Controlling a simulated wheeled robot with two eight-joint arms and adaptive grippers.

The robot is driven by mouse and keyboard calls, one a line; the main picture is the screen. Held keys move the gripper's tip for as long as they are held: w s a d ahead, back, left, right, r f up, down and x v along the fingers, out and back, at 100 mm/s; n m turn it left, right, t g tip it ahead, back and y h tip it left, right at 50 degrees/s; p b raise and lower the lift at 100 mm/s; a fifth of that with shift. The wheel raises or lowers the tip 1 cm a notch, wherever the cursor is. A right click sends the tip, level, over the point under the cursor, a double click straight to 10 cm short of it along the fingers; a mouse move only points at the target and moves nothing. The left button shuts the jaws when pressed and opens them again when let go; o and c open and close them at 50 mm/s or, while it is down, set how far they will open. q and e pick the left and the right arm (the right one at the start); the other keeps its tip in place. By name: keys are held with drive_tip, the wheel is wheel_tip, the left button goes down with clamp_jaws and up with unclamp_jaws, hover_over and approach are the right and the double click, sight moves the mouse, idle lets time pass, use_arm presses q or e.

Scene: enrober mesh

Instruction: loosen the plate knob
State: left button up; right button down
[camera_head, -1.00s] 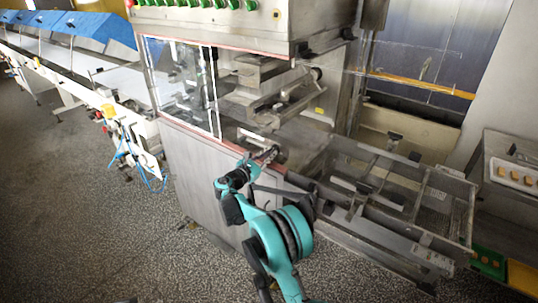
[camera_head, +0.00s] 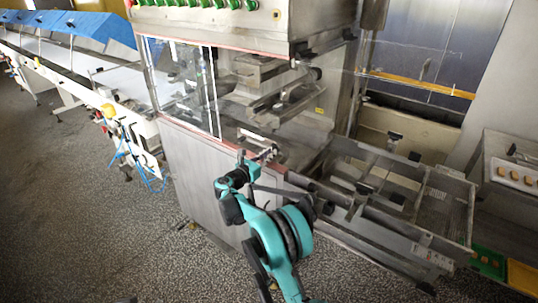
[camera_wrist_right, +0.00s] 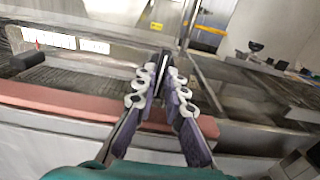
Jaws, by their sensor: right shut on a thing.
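My right gripper (camera_head: 268,154) is at the lower front opening of the machine, just above its red-edged sill. In the right wrist view, the fingers of this gripper (camera_wrist_right: 162,80) are close together on a narrow dark piece with a pale edge, which I take to be the plate knob (camera_wrist_right: 164,60). The fingers hide most of it, and in the head view it is too small to make out. My left gripper is not in view.
The steel machine housing (camera_head: 195,175) stands just behind my right arm. A mesh conveyor frame (camera_head: 445,190) extends to the right. A dark round bar end (camera_wrist_right: 28,60) is at the left of the wrist view. Speckled floor (camera_head: 80,220) is clear at left.

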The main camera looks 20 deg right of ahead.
idle(0.4)
drive_tip(key=c, duration=1.6)
unclamp_jaws()
drive_tip(key=shift+a, duration=0.1)
drive_tip(key=v, duration=1.2)
